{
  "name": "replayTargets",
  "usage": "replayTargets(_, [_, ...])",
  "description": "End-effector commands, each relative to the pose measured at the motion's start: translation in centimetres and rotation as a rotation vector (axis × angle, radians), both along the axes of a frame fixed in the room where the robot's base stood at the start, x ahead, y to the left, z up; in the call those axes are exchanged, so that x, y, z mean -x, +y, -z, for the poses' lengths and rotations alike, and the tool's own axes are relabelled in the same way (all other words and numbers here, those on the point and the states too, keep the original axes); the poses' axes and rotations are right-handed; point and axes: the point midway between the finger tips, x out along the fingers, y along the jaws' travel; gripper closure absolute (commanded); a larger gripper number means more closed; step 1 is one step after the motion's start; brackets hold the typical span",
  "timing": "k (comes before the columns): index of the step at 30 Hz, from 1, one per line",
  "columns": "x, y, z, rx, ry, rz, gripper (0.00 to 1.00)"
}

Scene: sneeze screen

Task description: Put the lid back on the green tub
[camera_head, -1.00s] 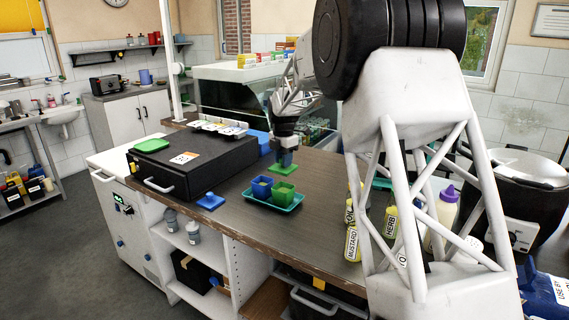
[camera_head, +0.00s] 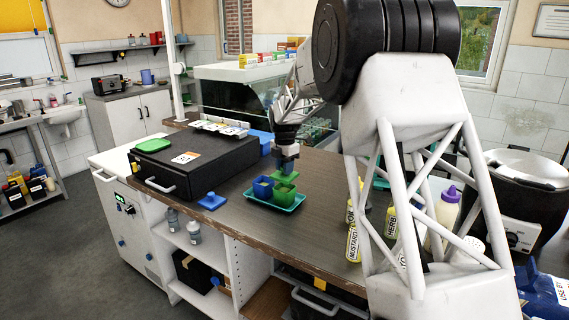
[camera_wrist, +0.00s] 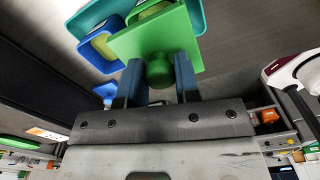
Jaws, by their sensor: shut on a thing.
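My gripper (camera_head: 286,165) points down and is shut on the knob of the green lid (camera_head: 284,177). In the wrist view the square green lid (camera_wrist: 148,36) has its round knob between the two fingers (camera_wrist: 159,78). In the head view the lid is at the top of the green tub (camera_head: 284,193), overlapping its rim; I cannot tell whether they touch. The green tub stands in the teal tray (camera_head: 273,204), right beside the open blue tub (camera_head: 262,188).
A blue lid (camera_head: 211,201) lies on the counter left of the tray. A black case (camera_head: 178,165) with a green item (camera_head: 153,145) on top stands further left. Seasoning bottles (camera_head: 353,243) stand to the right. The counter between tray and bottles is clear.

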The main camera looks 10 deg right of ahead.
Motion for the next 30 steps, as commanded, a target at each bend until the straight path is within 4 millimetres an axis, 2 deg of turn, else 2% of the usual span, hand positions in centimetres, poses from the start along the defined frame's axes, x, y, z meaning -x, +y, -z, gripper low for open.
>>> replayTargets(12, [0.0,0.0,1.8,-0.001,-0.001,0.0,0.92])
replayTargets(30, [0.0,0.0,1.9,-0.001,-0.001,0.0,0.92])
